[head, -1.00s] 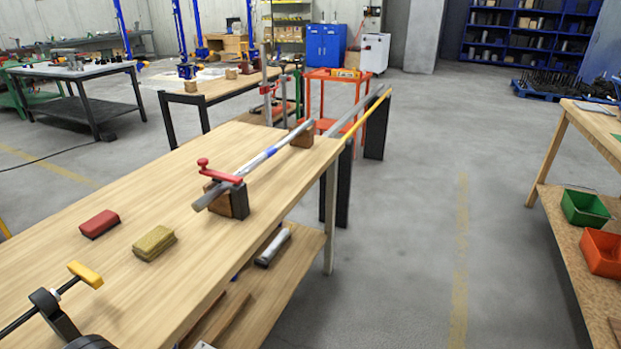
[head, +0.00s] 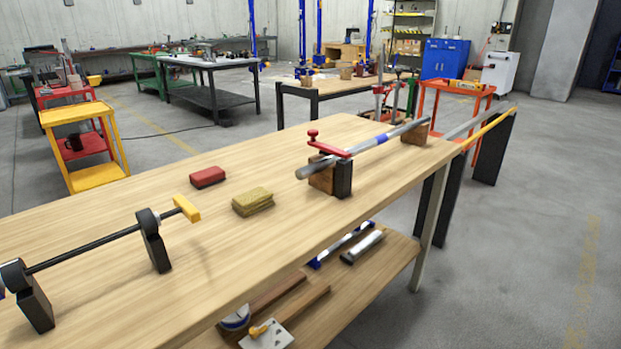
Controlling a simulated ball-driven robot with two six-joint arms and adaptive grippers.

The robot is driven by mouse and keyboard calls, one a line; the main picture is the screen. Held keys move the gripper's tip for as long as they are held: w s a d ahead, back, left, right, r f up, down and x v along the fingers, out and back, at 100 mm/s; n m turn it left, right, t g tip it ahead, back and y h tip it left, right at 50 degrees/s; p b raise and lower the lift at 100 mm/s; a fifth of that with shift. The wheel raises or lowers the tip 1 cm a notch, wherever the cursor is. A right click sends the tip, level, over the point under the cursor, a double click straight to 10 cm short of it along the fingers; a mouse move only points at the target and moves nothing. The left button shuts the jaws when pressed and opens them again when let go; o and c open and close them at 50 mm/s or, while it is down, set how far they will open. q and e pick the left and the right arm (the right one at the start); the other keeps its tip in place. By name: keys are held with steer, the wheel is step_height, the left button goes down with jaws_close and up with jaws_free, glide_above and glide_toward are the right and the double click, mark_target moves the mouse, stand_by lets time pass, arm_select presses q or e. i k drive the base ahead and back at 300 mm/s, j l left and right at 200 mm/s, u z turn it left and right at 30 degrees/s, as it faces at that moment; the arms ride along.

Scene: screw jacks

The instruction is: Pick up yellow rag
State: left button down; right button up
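The yellow rag (head: 253,201) is a folded, mustard-coloured block in the head view. Neither of my grippers shows in the head view.
A black rod on stands with a yellow handle (head: 187,208) is left of the rag. A metal bar (head: 366,145) rests on wooden blocks with a red clamp (head: 328,148) to the right. A lower shelf (head: 370,275) holds tools. Bare floor lies at right.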

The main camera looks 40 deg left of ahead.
mark_target(248, 203)
steer(key=u, duration=1.6)
